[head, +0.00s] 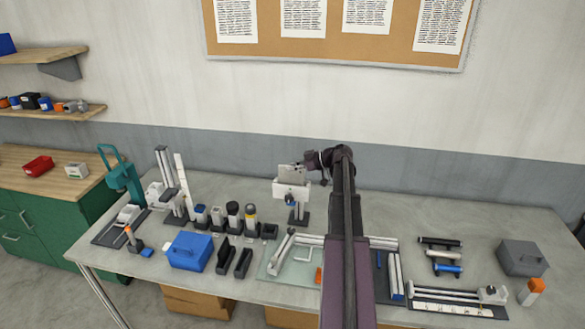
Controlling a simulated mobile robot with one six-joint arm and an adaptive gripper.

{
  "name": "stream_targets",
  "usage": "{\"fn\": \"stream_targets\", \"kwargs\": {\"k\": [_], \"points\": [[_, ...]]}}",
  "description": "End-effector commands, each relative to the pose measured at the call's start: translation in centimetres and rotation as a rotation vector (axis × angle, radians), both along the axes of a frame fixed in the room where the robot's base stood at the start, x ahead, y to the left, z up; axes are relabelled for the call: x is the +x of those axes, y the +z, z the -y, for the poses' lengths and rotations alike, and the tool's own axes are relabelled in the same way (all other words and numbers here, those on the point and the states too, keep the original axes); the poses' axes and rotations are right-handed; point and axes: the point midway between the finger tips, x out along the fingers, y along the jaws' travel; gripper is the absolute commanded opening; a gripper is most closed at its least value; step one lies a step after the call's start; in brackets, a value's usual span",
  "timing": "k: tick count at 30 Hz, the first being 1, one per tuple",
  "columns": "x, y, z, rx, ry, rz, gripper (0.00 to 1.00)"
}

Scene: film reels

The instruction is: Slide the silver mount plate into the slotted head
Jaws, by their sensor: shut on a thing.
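The silver mount plate (291,173) is a small thin grey plate standing upright just at the top of the slotted head. The slotted head (291,190) is a white block on a short stand with a dark base, near the back middle of the table. My gripper (301,168) reaches in from the right and is shut on the plate's right side. The plate's lower edge meets or is hidden by the head's top; I cannot tell how deep it sits in the slot. My arm hides the table right of the stand.
Several dark-based holders (233,215) and a blue box (188,251) stand left of the stand. A glass-like mat (275,267) with rails lies in front. A grey box (522,258) stands far right. The back right of the table (450,210) is clear.

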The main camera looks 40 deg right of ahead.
Motion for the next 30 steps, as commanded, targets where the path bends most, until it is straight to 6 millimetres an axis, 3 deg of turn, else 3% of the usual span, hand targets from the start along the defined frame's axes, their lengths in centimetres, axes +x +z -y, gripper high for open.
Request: {"fn": "stream_targets", "kwargs": {"k": [16, 17, 18, 30], "points": [[-0.05, -0.82, 0.03, 0.001, -0.001, 0.0, 0.0], [-0.05, -0.81, 0.03, 0.001, -0.001, 0.0, 0.21], [-0.05, -0.75, 0.03, 0.001, -0.001, 0.0, 0.32], [-0.1, -0.74, 0.08, -0.001, -0.001, -0.001, 0.32]]}}
